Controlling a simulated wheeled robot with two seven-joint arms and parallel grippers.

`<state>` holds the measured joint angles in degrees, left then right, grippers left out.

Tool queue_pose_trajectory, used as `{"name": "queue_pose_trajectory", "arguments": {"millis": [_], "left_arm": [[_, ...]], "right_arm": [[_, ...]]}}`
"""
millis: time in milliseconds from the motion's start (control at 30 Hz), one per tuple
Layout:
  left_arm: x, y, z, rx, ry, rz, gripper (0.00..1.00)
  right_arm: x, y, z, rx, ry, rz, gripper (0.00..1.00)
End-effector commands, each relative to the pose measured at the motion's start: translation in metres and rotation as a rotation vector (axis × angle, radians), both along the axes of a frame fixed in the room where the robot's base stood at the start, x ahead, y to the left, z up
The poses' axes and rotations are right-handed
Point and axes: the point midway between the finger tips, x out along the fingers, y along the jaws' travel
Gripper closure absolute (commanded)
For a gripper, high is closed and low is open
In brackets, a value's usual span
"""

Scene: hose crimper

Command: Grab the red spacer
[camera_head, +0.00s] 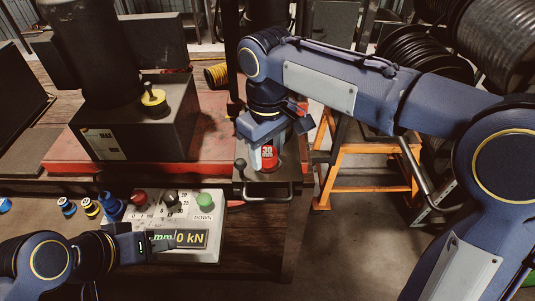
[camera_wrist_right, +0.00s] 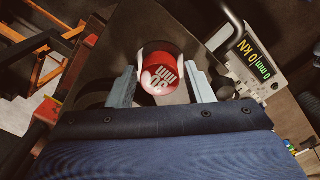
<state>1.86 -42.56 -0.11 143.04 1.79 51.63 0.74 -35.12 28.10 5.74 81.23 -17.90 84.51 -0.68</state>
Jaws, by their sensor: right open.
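The red spacer (camera_head: 268,157) is a short red cylinder with white markings on its top. It stands on the dark metal plate at the front of the machine. In the right wrist view the red spacer (camera_wrist_right: 160,72) sits between the two grey fingers of my right gripper (camera_wrist_right: 162,84). The fingers are apart, one on each side; I cannot tell whether either touches it. In the head view my right gripper (camera_head: 268,135) is just above and behind the spacer. My left gripper (camera_head: 155,243) is at the lower left in front of the control panel, and its fingers are not clear.
The control panel (camera_head: 150,215) has red and green buttons, a lever and a lit display. A metal handle (camera_head: 262,196) runs along the plate's front. Small blue and yellow parts (camera_head: 88,207) stand at left. An orange stand (camera_head: 365,190) is at right.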

Motion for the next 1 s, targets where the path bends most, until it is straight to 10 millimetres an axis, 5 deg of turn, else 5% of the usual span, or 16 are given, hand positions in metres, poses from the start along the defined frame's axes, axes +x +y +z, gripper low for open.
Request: {"name": "queue_pose_trajectory", "arguments": {"millis": [200,533,1000], "left_arm": [[0.000,0.000,0.000,0.000,0.000,0.000,0.64],[0.000,0.000,0.000,0.000,0.000,0.000,0.64],[0.000,0.000,0.001,0.000,0.000,0.000,0.64]], "right_arm": [[0.000,0.000,-0.001,0.000,0.000,-0.001,0.53],[0.000,0.000,0.000,0.001,-0.001,-0.001,0.94],[0.001,0.000,0.019,0.003,-0.003,-0.001,0.94]]}}
